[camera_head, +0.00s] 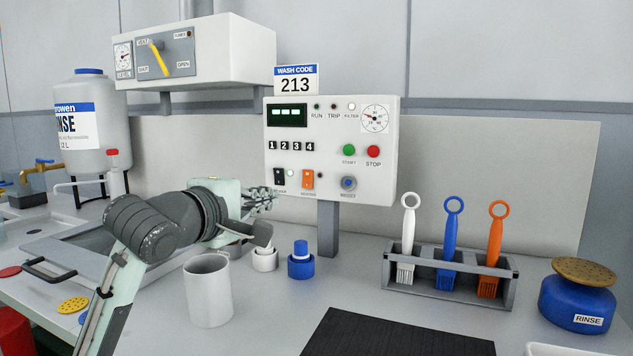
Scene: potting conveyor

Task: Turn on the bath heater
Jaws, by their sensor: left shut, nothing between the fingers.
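The white control panel (330,160) stands on a grey post at the back of the bench. A gauge (375,119) marked in °C is at the upper right. My left gripper (272,194) is shut and empty, by the panel's lower left corner, just below and left of the black switch. Contact cannot be told. My right gripper is not in view.
A rack (450,276) holds three brushes. A white box (195,52) with a yellow lever is upper left. The dark mat (400,336) is clear.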

